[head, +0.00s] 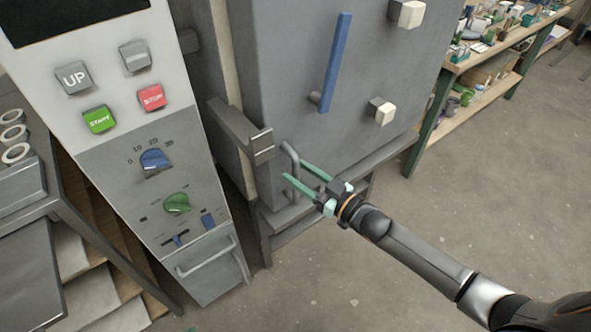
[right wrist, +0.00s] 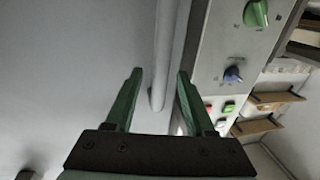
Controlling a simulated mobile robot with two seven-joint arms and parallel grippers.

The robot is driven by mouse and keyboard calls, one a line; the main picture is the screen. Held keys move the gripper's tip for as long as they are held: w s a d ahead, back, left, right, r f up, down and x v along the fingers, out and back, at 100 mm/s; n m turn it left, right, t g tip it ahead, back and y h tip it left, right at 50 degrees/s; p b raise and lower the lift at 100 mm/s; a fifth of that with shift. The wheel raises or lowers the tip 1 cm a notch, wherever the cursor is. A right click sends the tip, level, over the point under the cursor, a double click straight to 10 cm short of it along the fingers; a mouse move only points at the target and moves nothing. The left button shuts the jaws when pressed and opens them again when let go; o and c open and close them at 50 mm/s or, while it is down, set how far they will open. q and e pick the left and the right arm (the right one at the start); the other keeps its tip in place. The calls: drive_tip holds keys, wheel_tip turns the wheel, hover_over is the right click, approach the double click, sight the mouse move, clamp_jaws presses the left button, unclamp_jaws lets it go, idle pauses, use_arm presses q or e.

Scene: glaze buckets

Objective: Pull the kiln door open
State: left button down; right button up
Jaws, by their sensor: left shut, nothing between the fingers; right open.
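The kiln door (head: 285,75) is a large grey slab, and I see no clear opening at its edge. A grey bar handle (head: 295,186) is at its lower left. My right gripper (head: 294,170) has green fingers and is at this handle, open. In the right wrist view a grey bar (right wrist: 166,50) shows between the open fingers (right wrist: 158,75), nearer the right one. The fingers are not closed on it; whether one touches it I cannot tell. My left gripper is not in view.
A blue bar (head: 336,60) and pale blocks (head: 382,112) stick out from the door. A control panel (head: 120,75) with buttons and knobs stands left of the kiln. Shelves with pots (head: 500,45) are at the back right. The floor (head: 470,190) at right is clear.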

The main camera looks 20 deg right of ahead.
drive_tip(key=shift+x, duration=0.75)
clamp_jaws()
idle(1.0)
